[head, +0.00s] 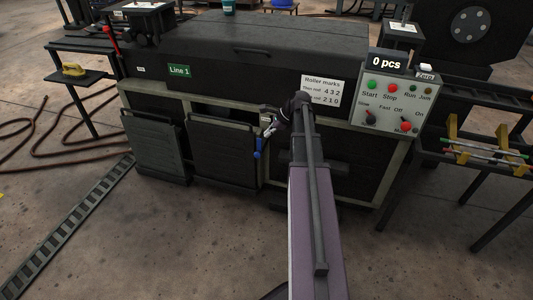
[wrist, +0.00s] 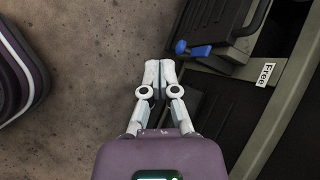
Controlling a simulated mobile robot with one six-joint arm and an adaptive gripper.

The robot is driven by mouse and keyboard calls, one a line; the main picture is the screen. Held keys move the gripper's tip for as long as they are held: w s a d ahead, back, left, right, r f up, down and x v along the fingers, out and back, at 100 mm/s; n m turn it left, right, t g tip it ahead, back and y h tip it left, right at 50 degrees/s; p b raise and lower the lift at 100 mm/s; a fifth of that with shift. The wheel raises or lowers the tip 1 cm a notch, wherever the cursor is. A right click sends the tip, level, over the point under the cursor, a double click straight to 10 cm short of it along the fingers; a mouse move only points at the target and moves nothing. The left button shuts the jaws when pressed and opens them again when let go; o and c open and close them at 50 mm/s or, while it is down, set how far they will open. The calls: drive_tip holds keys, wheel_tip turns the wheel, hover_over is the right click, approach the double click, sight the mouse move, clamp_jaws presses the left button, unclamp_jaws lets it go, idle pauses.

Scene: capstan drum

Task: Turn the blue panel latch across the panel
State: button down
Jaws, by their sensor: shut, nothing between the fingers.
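The blue panel latch (head: 257,147) is at the right edge of the middle dark panel (head: 222,150) on the machine's front, its blue end pointing downward in the head view.
A "Free" label (wrist: 266,74) sits on the frame right of the latch. Another dark panel (head: 155,148) is to the left. A control box (head: 392,103) with buttons and knobs is at the right. The floor (head: 180,235) in front is mostly clear, with a ladder-like rail (head: 65,230) at left.

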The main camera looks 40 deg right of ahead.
drive_tip(key=d+f+m+t+b, duration=0.1)
drive_tip(key=d+f+m+b, duration=0.2)
drive_tip(key=d, duration=0.2)
drive_tip(key=s+d+f+m+t+b, duration=0.1)
drive_tip(key=d+f+m+b, duration=0.1)
drive_tip(key=d, duration=0.4)
drive_tip(key=shift+d+f+m+b, duration=0.15)
drive_tip(key=shift+f+m+b, duration=0.25)
drive_tip(key=shift+f+b, duration=0.4)
drive_tip(key=b, duration=0.7)
approach(261, 147)
drive_tip(key=x, duration=0.5)
drive_tip(key=shift+d+f, duration=0.15)
drive_tip(key=shift+f, duration=0.35)
drive_tip(key=shift+w+a, duration=0.35)
drive_tip(key=shift+w, duration=0.1)
